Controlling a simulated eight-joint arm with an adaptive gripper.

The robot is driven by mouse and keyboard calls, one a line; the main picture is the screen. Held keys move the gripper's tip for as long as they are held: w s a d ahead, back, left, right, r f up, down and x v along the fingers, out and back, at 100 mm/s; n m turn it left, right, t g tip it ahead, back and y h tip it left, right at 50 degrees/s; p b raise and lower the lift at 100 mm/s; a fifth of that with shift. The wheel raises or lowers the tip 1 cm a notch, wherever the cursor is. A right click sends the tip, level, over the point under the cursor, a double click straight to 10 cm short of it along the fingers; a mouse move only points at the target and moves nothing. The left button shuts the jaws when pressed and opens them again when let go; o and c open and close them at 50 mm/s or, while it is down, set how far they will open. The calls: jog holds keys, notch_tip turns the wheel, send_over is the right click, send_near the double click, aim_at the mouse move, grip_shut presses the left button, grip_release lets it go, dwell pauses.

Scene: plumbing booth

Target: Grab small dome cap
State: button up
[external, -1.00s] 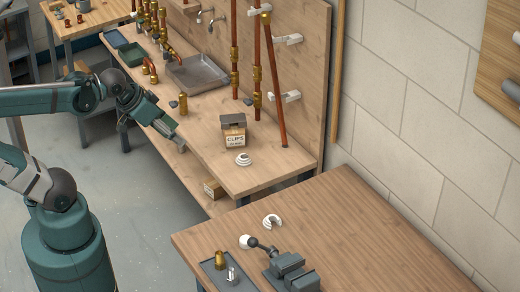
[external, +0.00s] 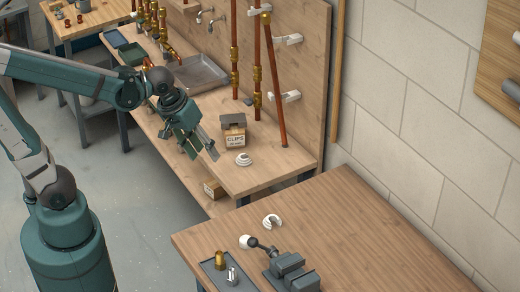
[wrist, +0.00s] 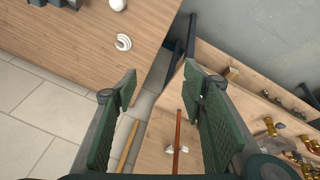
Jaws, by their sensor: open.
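My gripper (external: 209,153) is open and empty above the front edge of the long bench, left of the clips box. Its two green pads also show apart in the wrist view (wrist: 160,88). A small brass dome-topped piece (external: 220,259) stands upright in a grey tray (external: 211,278) on the near table, well below and in front of my gripper in the external view. It looks like a dome cap, but I cannot tell for sure. A small stepped white piece (external: 243,159) sits on the long bench near the clips box, right of my gripper.
The clips box (external: 233,131) stands on the long bench. A copper pipe (external: 273,85) leans against the back panel. The near table holds a white open ring (external: 271,221), a white ball (external: 246,241) and a vise (external: 290,272); its right side is clear.

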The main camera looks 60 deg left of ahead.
jog(key=w+d+f+n+g+p, duration=0.1)
jog(key=w+d+f+n+g, duration=0.25)
jog(key=d+f, duration=0.5)
jog(key=n, duration=0.4)
send_over(246, 239)
jog(key=shift+g+y, duration=0.4)
jog(key=shift+g, duration=0.05)
jog(key=f, duration=0.7)
jog(key=shift+w+a+p, duration=0.1)
jog(key=shift+a+p, duration=0.2)
jog(key=shift+p, duration=0.1)
jog(key=shift+d+f+n, duration=0.15)
jog(key=shift+f+n, duration=0.1)
jog(key=shift+n, duration=0.1)
jog(key=shift+f, duration=0.1)
jog(key=shift+f, duration=1.2)
jog(key=shift+f, duration=0.15)
jog(key=shift+f+b, duration=0.4)
jog(key=shift+f, duration=2.05)
jog(key=shift+c, duration=0.7)
jog(key=c, duration=0.6)
